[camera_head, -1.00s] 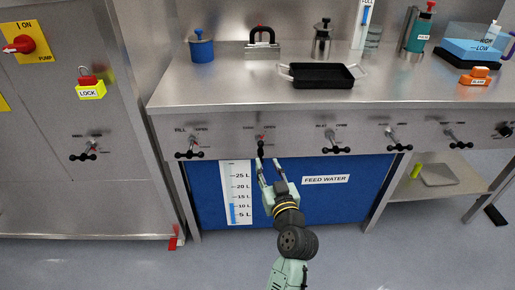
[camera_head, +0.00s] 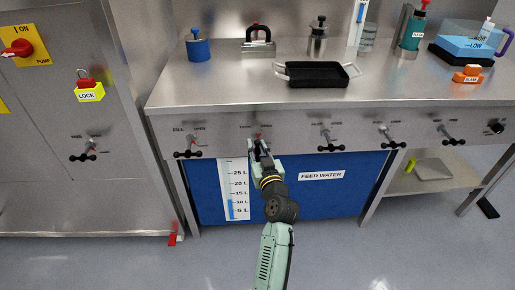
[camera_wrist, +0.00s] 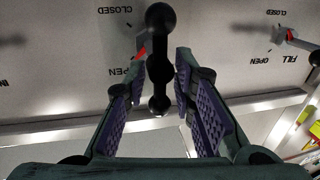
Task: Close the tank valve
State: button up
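The valve between my fingers is the second from the left on the panel; its black handle shows in the wrist view (camera_wrist: 159,55), upright with round knobs. A red pointer beside it sits nearer OPEN than CLOSED. Its name label is not legible. In the head view my gripper (camera_head: 259,150) is at this valve and hides most of the handle. In the wrist view my gripper (camera_wrist: 162,82) is open, with one purple finger pad on each side of the handle. Gaps show between the pads and the handle.
The FILL valve (camera_head: 189,152) is to the left, and several similar valves (camera_head: 327,146) line the panel to the right. A steel counter (camera_head: 230,90) with a black tray (camera_head: 318,77) overhangs above. The blue FEED WATER tank (camera_head: 320,200) is below.

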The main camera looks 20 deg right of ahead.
grip_shut()
